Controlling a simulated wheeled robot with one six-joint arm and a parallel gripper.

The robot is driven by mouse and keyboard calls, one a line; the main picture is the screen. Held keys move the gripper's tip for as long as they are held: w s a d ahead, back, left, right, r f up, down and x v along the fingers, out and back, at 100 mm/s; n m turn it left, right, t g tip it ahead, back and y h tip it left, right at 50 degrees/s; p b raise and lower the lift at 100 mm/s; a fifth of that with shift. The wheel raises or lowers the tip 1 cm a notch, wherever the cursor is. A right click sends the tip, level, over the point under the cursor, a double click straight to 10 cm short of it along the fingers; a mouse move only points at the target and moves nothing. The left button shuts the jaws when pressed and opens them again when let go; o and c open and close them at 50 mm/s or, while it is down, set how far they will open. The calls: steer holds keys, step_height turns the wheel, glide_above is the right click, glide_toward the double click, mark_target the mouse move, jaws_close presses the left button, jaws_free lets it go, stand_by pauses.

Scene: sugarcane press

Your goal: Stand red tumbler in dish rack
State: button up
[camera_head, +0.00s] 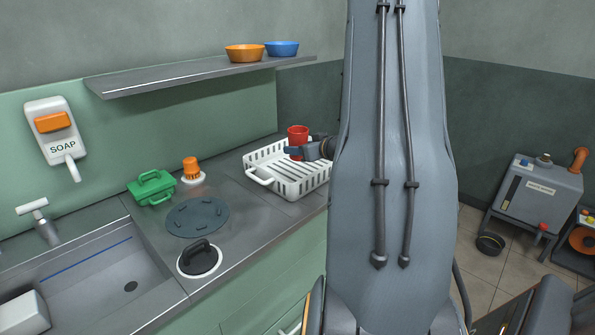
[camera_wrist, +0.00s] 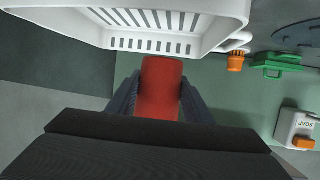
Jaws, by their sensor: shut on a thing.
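The red tumbler (camera_head: 298,134) is held by my gripper (camera_head: 296,152) at the white dish rack (camera_head: 262,178) in the head view. In the wrist view the tumbler (camera_wrist: 160,88) sits between the two dark fingers of my gripper (camera_wrist: 159,98), which are shut on it. The slatted wall of the dish rack (camera_wrist: 150,43) shows just beyond the tumbler's end. In the head view the tumbler looks upright over the rack's far part. I cannot tell whether it touches the rack floor. My arm hides the area right of the rack.
The rack stands on the grey counter near its right end. Left of it are an orange-capped item (camera_head: 191,168), a green press-like object (camera_head: 152,187), a dark round mat (camera_head: 197,217) and a black-handled lid (camera_head: 199,258). A shelf (camera_head: 200,76) with two bowls hangs above.

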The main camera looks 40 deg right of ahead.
step_height(320, 180, down, 8)
steer(key=shift+r+p, duration=0.2)
steer(key=shift+p, duration=0.15)
steer(key=shift+f, duration=0.45)
